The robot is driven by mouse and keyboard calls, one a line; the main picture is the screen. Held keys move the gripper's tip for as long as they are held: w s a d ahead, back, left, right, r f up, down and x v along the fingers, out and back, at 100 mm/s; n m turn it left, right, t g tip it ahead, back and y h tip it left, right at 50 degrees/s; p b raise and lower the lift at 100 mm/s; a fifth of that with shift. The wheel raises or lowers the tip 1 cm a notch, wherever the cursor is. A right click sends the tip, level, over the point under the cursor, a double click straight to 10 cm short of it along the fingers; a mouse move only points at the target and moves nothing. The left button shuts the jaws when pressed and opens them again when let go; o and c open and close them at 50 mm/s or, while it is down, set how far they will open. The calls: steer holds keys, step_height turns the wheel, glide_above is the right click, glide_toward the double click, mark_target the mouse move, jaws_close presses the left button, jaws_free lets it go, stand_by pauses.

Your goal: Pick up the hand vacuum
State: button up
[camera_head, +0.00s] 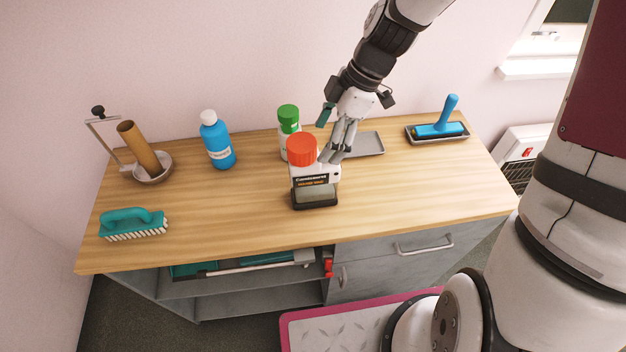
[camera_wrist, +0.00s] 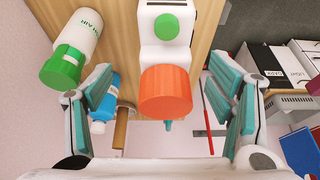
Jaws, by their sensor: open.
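The hand vacuum appears to be the upright object with an orange-red top (camera_head: 301,150), a white labelled body and a dark, see-through lower part, standing on the wooden worktop. In the wrist view the hand vacuum (camera_wrist: 165,90) shows its orange round part and a white body with a green button. My gripper (camera_head: 331,135) is open, just above and behind it in the head view. In the wrist view the teal pads of my gripper (camera_wrist: 162,72) lie on either side of the orange part, with gaps showing. The vacuum's far side is partly hidden by the fingers.
A green-capped white bottle (camera_head: 288,117) stands close behind the vacuum. A grey tray (camera_head: 368,145) and a blue roller in a tray (camera_head: 440,130) lie to the right. A blue bottle (camera_head: 217,142), tube holder (camera_head: 152,170) and teal brush (camera_head: 133,220) are left. The worktop's front is clear.

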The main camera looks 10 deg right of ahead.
mark_target(317, 154)
steer(key=x, duration=0.5)
steer(key=shift+s+a+p, duration=0.3)
steer(key=shift+s+p, duration=0.1)
steer(key=shift+a+f, duration=0.1)
steer(key=shift+f, duration=0.4)
steer(key=shift+w, duration=0.1)
jaws_close()
